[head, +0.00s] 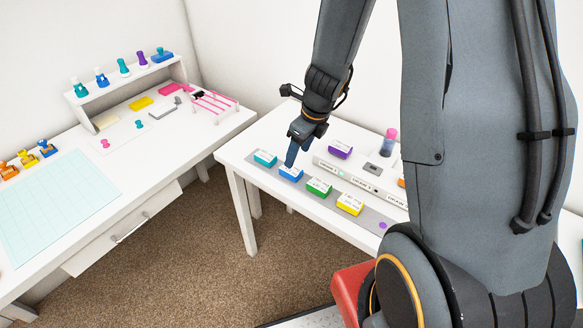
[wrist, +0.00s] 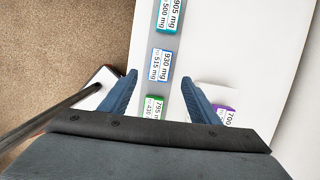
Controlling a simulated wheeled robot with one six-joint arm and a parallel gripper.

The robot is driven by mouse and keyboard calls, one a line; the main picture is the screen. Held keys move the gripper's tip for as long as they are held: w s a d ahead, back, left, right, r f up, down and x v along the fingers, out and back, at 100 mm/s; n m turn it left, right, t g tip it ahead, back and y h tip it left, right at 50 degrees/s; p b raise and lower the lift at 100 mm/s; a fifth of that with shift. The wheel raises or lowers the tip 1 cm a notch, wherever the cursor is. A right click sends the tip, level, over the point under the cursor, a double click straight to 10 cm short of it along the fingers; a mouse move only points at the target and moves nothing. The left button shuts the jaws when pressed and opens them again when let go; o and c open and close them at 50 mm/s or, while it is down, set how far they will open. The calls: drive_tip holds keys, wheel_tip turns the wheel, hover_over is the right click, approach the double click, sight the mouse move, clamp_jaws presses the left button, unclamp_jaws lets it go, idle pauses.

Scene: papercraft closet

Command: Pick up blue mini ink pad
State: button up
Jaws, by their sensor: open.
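The blue mini ink pad (head: 290,174) sits on a grey strip (head: 265,181) on the right-hand table, between a teal pad (head: 265,158) and a green pad (head: 318,188). In the wrist view the blue-edged pad (wrist: 163,64) shows its white label, ahead of and between the fingertips. My gripper (head: 291,155) is just above the blue pad, pointing down. In the wrist view my gripper (wrist: 160,80) is open, with nothing between its two blue fingers. Whether a finger touches the pad cannot be told.
A yellow pad (head: 350,203) is in the same row. A purple pad (head: 340,149) and a white labelled rack (head: 350,178) stand close behind, with a pink-capped bottle (head: 389,142) beyond. A second white table (head: 130,190) with stamps is at left.

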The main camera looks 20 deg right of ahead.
sight(292, 170)
drive_tip(key=shift+w+f, duration=0.15)
drive_tip(key=shift+f, duration=0.25)
drive_tip(key=b+x, duration=0.2)
drive_tip(key=x, duration=0.5)
drive_tip(key=shift+w+a, duration=0.1)
drive_tip(key=shift+a, duration=0.05)
drive_tip(key=c, duration=1.2)
